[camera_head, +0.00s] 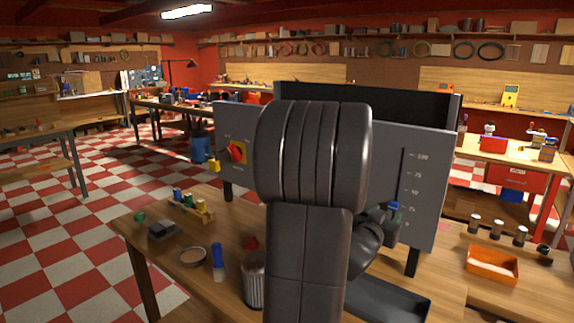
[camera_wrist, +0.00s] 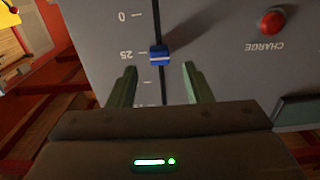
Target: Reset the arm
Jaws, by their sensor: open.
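My gripper (camera_wrist: 159,80) is open, with its two dark green fingers apart on either side of a vertical slot in the grey panel (camera_wrist: 90,30). The slider's blue knob (camera_wrist: 159,55) sits on that slot close to the 25 mark, just past the fingertips and between their lines; no grip on it shows. The wrist view shows the panel upside down. In the head view my arm hides the panel's middle (camera_head: 429,133), and the blue knob (camera_head: 394,206) shows low on the scale.
A red rotary switch (camera_head: 237,152) is on the panel's left. A red charge button (camera_wrist: 272,20) is beside the slider. The wooden bench (camera_head: 190,285) holds a wooden rack, a bowl (camera_head: 193,257), a blue-capped bottle (camera_head: 218,262) and a ribbed can. An orange bin (camera_head: 491,266) stands right.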

